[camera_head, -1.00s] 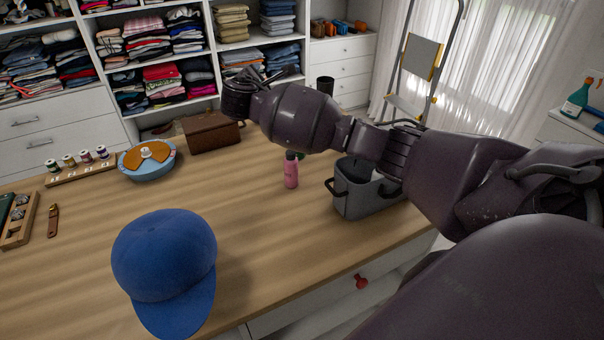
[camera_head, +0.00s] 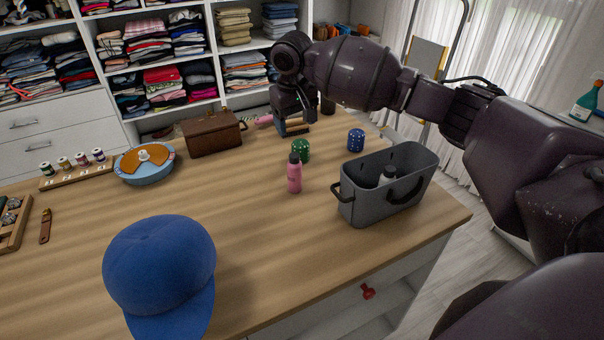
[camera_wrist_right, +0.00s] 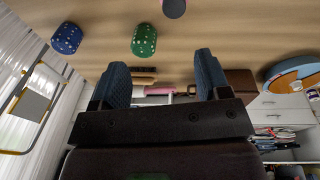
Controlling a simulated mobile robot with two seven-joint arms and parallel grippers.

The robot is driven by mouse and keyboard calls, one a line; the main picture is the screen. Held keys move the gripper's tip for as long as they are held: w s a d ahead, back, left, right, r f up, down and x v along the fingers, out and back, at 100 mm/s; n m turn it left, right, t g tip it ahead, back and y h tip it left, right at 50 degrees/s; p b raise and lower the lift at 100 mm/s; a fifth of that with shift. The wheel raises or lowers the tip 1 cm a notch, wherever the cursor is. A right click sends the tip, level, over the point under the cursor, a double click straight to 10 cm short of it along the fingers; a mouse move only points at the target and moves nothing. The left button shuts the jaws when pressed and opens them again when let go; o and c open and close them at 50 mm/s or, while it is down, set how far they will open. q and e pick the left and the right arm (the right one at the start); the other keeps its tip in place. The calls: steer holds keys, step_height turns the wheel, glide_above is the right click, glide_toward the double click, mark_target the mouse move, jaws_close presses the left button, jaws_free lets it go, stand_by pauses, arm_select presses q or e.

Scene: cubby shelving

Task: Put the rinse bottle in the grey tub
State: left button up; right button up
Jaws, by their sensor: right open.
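A pink bottle (camera_head: 294,176) with a dark cap, which looks like the rinse bottle, stands upright on the wooden table, left of the grey tub (camera_head: 362,202). The tub has dark handles, and a bottle with a pale cap (camera_head: 387,175) stands inside it. My right gripper (camera_head: 293,122) is open at the far side of the table, beyond the pink bottle and apart from it. In the right wrist view, its two blue-grey fingers (camera_wrist_right: 161,68) are spread with nothing visibly gripped. The pink bottle's top (camera_wrist_right: 173,8) is cut by that view's upper edge. My left gripper is out of view.
A brush (camera_wrist_right: 144,76) and a pink-and-white item (camera_wrist_right: 158,91) lie near my gripper. A brown case (camera_head: 213,135) and blue cap (camera_head: 160,262) are further left.

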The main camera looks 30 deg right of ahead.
mark_target(294, 155)
steer(key=s+m, duration=0.1)
steer(key=a+m+g+y, duration=0.1)
steer(key=m, duration=0.1)
steer(key=shift+s+a+f, duration=0.1)
steer(key=shift+s, duration=0.25)
steer(key=shift+s+m, duration=0.1)
steer(key=shift+m, duration=1)
step_height(294, 155, down, 6)
steer(key=shift+r+b, duration=0.25)
steer(key=shift+b, duration=0.15)
step_height(294, 155, down, 5)
steer(key=shift+f+b, duration=0.1)
steer(key=shift+b, duration=0.35)
steer(key=shift+f, duration=0.15)
steer(key=c, duration=0.9)
steer(key=shift+c, duration=1.3)
